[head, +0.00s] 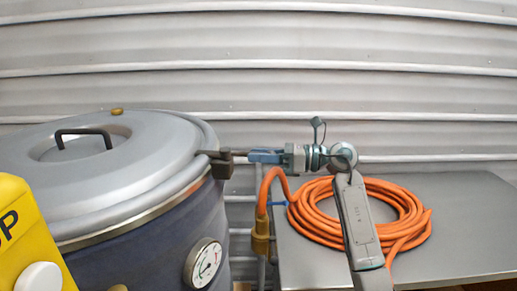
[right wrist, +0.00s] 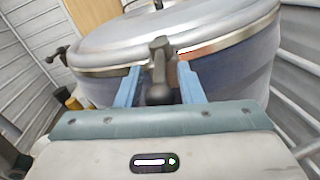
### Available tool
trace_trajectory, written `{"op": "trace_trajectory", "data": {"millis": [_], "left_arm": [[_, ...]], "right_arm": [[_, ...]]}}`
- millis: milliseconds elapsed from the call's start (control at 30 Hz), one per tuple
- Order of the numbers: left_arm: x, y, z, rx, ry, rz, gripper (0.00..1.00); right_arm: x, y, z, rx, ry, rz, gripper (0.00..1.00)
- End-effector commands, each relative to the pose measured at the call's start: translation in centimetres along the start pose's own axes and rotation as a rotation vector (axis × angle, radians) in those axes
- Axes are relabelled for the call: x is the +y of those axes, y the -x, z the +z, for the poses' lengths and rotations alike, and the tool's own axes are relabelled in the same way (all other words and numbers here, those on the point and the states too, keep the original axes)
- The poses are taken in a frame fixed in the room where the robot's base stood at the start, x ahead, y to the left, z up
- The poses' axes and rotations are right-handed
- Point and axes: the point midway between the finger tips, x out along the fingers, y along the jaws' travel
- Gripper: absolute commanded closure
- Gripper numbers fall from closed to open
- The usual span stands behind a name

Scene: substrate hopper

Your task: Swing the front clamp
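The hopper (head: 140,230) is a dark blue drum with a grey domed lid (head: 150,140) and black handle. A dark clamp (head: 221,162) sits at the lid's right rim in the head view, its arm pointing at my right gripper (head: 250,156). In the right wrist view the clamp (right wrist: 159,70) hangs between the two blue fingers of my right gripper (right wrist: 160,82). The fingers are apart, with a gap on each side of the clamp's arm. Another dark clamp (right wrist: 58,55) shows on the rim at left. I cannot tell which is the front clamp. My left gripper is out of view.
A grey table (head: 460,215) with a coiled orange hose (head: 318,215) lies below my right arm. A round gauge (head: 205,262) is on the hopper's side. A yellow box (head: 30,235) with a white knob stands at the left. A corrugated wall (head: 300,50) closes the back.

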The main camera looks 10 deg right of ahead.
Motion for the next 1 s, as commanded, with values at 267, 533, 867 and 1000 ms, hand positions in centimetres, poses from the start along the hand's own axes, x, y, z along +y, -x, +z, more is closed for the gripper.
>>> {"op": "trace_trajectory", "data": {"millis": [267, 533, 867, 1000], "left_arm": [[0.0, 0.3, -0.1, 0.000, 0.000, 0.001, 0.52], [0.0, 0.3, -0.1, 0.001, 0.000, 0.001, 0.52], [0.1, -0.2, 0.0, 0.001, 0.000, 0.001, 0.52], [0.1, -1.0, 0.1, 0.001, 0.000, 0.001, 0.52]], "right_arm": [[0.0, -0.7, -0.1, 0.000, 0.000, -0.001, 0.66], [0.0, -0.7, -0.1, 0.000, 0.000, 0.000, 0.95], [-0.2, -0.7, -0.1, 0.002, -0.001, 0.014, 1.00], [-0.6, -0.8, -0.2, 0.011, -0.001, 0.048, 1.00]]}}
